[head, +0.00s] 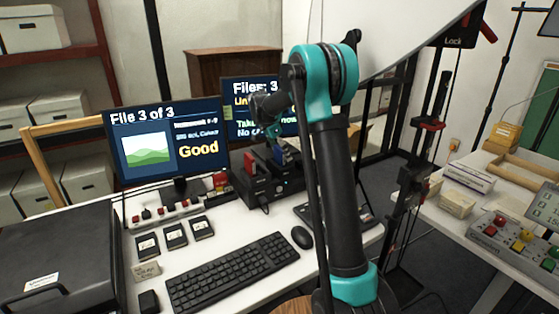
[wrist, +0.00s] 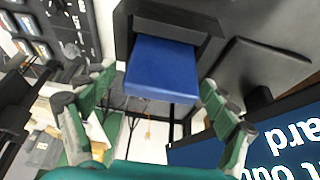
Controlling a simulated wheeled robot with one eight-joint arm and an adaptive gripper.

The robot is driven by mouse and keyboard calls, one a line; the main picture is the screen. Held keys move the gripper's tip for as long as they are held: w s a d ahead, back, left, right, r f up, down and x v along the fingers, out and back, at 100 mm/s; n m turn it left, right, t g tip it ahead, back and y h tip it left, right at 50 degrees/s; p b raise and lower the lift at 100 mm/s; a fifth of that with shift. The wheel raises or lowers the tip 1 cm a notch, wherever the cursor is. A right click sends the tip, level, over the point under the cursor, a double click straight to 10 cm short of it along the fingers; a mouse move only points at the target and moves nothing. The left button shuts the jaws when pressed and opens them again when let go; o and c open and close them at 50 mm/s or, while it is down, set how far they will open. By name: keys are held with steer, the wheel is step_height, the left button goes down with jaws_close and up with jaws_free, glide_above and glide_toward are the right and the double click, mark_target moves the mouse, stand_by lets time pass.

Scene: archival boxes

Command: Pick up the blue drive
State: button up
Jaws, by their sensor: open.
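The blue drive (wrist: 162,70) fills the upper middle of the wrist view. Its far end sits in a dark dock slot (wrist: 168,22) and its near end sticks out toward me. My gripper (wrist: 155,90) is open, with one green finger on each side of the drive and visible room between. In the head view, my gripper (head: 277,130) is over the black dock (head: 262,182), and only a small blue patch of the drive (head: 281,155) shows beneath it. A red drive (head: 250,164) stands in the dock to the left.
Two monitors stand behind the dock, the left one (head: 165,140) reading "Good" and the right one (head: 236,105) partly behind my arm. A keyboard (head: 232,271), a mouse (head: 301,237) and several black cartridges (head: 175,235) lie in front. A black case (head: 60,255) fills the desk's left.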

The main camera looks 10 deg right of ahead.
steer(key=shift+x, duration=0.95)
steer(key=c, duration=1.5)
steer(key=shift+c, duration=0.2)
steer(key=shift+r, duration=0.15)
